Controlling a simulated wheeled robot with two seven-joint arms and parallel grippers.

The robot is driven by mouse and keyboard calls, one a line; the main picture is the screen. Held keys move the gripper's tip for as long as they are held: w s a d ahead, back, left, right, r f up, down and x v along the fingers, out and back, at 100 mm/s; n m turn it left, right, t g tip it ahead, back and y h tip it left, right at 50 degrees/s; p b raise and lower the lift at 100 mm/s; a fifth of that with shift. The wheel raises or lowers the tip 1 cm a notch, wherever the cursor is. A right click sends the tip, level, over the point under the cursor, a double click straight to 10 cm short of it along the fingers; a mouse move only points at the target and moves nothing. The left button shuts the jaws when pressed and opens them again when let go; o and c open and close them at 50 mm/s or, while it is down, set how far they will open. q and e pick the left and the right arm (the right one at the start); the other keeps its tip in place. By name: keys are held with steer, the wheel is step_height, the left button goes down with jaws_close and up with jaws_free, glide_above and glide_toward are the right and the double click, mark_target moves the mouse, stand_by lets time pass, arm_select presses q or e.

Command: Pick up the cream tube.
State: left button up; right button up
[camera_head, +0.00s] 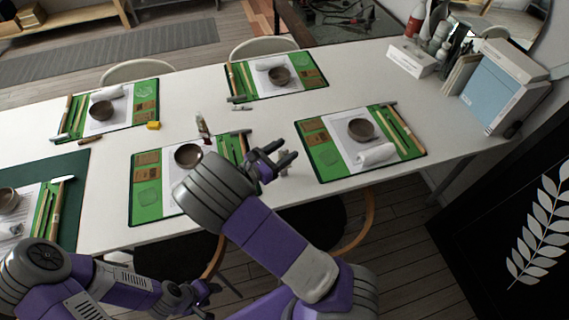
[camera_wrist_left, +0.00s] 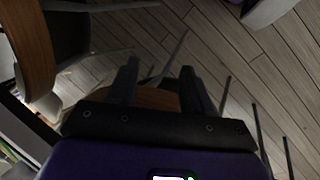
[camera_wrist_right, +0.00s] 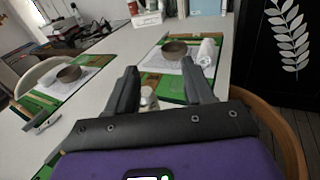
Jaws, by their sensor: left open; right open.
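A cream tube (camera_head: 201,124) with a dark end stands or leans on the white table in the head view, behind the middle front place setting. My right gripper (camera_head: 282,160) is open, over the table's front part, to the right of the tube and apart from it. In the right wrist view, a small pale object (camera_wrist_right: 149,97) shows between the open fingers of my right gripper (camera_wrist_right: 158,82); I cannot tell what it is or whether it is within their reach. My left gripper (camera_head: 203,291) is open and empty, low in front of the table. Its wrist view shows its fingers (camera_wrist_left: 160,82) over the floor.
Green mats with bowls, papers and tools lie about the white table (camera_head: 285,113). A yellow block (camera_head: 153,125) lies left of the tube. A bowl (camera_head: 188,156) is in front of it. Bottles, a tissue box (camera_head: 411,60) and books stand at the right. Chairs surround the table.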

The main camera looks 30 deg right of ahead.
mark_target(281, 150)
step_height(281, 150, down, 3)
steer(key=w+a+n+t, duration=0.2)
steer(key=a, duration=0.1)
steer(key=b+x, duration=0.2)
steer(key=x, duration=0.4)
steer(key=shift+d+f, duration=0.15)
steer(key=shift+d, duration=0.25)
steer(key=shift+w+d, duration=0.1)
steer(key=shift+d, duration=0.25)
jaws_close()
